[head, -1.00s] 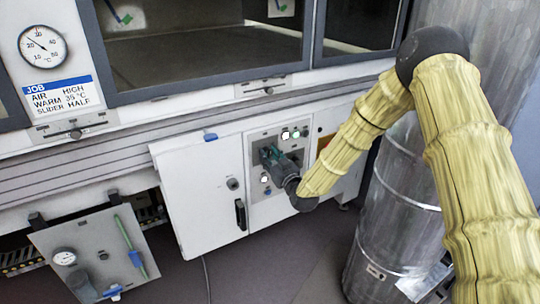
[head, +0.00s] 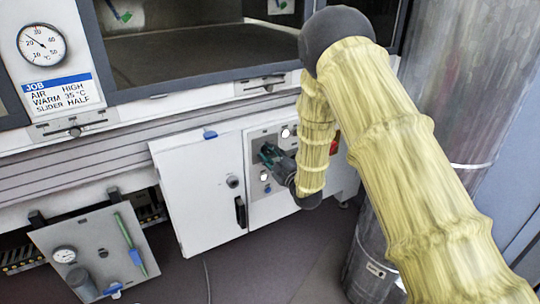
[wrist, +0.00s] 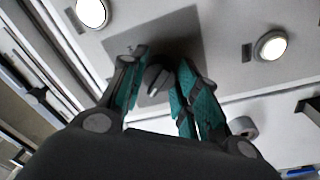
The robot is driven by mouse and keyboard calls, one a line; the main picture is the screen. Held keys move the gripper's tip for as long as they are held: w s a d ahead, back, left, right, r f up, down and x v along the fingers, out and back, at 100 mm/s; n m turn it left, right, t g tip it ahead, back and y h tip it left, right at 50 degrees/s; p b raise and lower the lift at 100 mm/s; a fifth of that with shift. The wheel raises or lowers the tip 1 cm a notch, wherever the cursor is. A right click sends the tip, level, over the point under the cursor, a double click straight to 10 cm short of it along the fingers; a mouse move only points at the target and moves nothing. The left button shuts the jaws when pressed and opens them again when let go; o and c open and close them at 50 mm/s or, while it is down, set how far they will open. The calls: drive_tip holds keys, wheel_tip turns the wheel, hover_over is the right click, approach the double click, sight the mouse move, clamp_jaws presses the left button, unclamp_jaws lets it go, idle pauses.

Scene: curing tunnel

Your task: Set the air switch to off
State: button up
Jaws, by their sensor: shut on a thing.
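The control panel (head: 258,212) is a pale plate on the lower front of the machine. A grey rotary knob (wrist: 156,78), which looks like the air switch, stands on a darker square plate in the wrist view. My gripper (head: 266,155) is at the upper left of the panel, its teal-padded fingers on either side of the knob. In the wrist view my gripper (wrist: 160,82) is shut on the knob. The knob's setting and any label cannot be read. In the head view my gripper hides the knob.
Lit round lamps (wrist: 271,45) (head: 286,132) sit near the knob. A white cabinet door (head: 203,190) with a black handle is left of the panel. A metal cylinder (head: 440,90) stands right, close to my arm.

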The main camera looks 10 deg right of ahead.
drive_tip(key=shift+d+n, duration=0.1)
drive_tip(key=shift+n, duration=0.6)
drive_tip(key=shift+d, duration=0.1)
drive_tip(key=o, duration=1)
drive_tip(key=shift+o, duration=0.2)
drive_tip(key=v, duration=1.2)
drive_tip(key=shift+f, duration=0.1)
